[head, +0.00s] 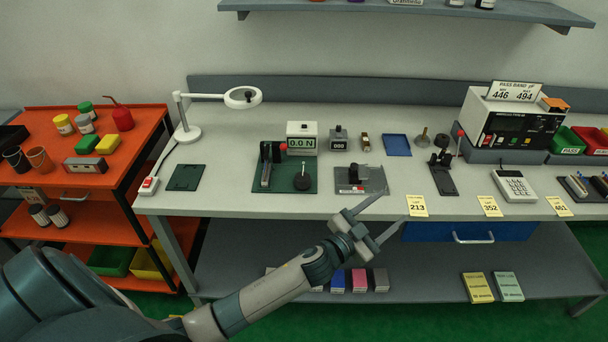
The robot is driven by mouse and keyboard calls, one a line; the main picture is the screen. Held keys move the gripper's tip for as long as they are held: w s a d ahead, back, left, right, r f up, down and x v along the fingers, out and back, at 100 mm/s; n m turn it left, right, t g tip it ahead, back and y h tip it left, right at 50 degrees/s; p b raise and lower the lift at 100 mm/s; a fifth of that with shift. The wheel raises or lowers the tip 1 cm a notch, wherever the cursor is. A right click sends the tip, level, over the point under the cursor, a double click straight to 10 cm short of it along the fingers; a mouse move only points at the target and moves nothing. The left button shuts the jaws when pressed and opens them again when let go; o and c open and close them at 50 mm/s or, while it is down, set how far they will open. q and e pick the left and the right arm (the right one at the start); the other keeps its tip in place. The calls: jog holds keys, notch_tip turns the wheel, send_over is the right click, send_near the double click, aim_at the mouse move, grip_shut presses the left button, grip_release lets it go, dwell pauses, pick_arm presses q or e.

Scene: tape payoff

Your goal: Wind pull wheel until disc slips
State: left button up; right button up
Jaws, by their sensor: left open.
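A green-based fixture (289,188) stands on the workbench, left of the middle. I cannot tell for certain which part is the pull wheel. A white force display (301,139) reading 0.0 N stands just behind it. My left gripper (392,209) is open and empty, its fingers spread near the bench's front edge, right of the fixture and apart from it. My right gripper is out of view.
A grey-based fixture (377,178) stands just behind my left gripper. A small counter (339,139), a blue tray (397,145) and a black stand (444,178) are nearby. A white magnifier lamp (242,97) is at left, a pass-band instrument (511,118) at right.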

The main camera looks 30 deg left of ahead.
pick_arm(q)
jog(key=w+d+r+m+h, duration=0.2)
jog(key=d+r+m+h, duration=0.3)
jog(key=r+h, duration=0.15)
notch_tip(320, 180, up, 9)
jog(key=m+g+y, duration=0.8)
jog(key=g+y, duration=0.4)
jog(key=g, duration=0.5)
send_over(302, 176)
jog(key=shift+f+p, duration=0.15)
jog(key=shift+p, duration=0.2)
jog(key=shift+f, duration=0.1)
notch_tip(302, 176, down, 16)
jog(key=p, duration=0.6)
jog(key=shift+d+r, duration=0.1)
jog(key=shift+r, duration=0.15)
jog(key=shift+f, duration=0.9)
